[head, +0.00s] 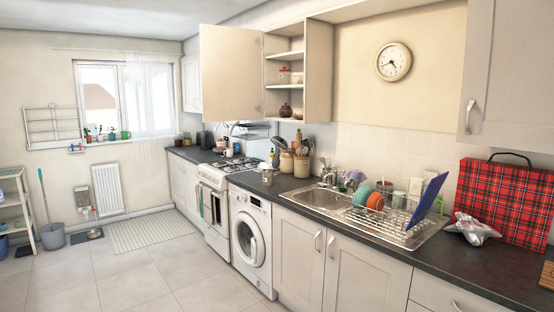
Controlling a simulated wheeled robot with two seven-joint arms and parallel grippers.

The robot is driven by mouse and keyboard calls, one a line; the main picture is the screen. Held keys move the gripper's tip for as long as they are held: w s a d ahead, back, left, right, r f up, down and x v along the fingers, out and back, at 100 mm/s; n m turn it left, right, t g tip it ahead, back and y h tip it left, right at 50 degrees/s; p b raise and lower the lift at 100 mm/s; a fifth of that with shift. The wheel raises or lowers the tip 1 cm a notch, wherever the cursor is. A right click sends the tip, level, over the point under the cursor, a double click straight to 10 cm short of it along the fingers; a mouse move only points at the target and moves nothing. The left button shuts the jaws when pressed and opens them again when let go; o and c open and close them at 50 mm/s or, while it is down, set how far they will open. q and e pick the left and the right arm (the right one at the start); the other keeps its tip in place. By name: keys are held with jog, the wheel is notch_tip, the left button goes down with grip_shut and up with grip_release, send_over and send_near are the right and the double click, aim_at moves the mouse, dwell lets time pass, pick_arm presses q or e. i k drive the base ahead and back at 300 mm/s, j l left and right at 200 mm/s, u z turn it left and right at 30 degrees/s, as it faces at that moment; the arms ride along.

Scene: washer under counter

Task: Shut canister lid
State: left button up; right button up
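No canister can be made out with certainty, and no open lid is clear at this size. A small jar with a red top (284,75) stands on a shelf of the open wall cabinet. A small dark metallic container (267,177) stands on the counter near the washer; its top is too small to read. A pale lidded-looking container (415,187) stands behind the dish rack. Neither of my grippers shows in the head view.
The dark counter (480,264) runs along the right, with a sink (322,198), dish rack (398,224), red tartan case (507,200) and utensil crocks (287,161). A washer (250,241) and cooker (215,205) stand below. The wall cabinet door (231,75) hangs open.

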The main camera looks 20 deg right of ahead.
aim_at(276, 161)
jog(key=i+z, duration=0.1)
jog(key=z, duration=0.6)
jog(key=i+z, duration=0.3)
jog(key=i, duration=0.15)
jog(key=i+j+z, duration=0.25)
jog(key=i, duration=0.2)
jog(key=i+j+z, duration=0.15)
jog(key=i+z, duration=0.15)
jog(key=i, duration=0.15)
jog(key=i+j+z, duration=0.25)
jog(key=i+j, duration=0.1)
jog(key=i, duration=0.05)
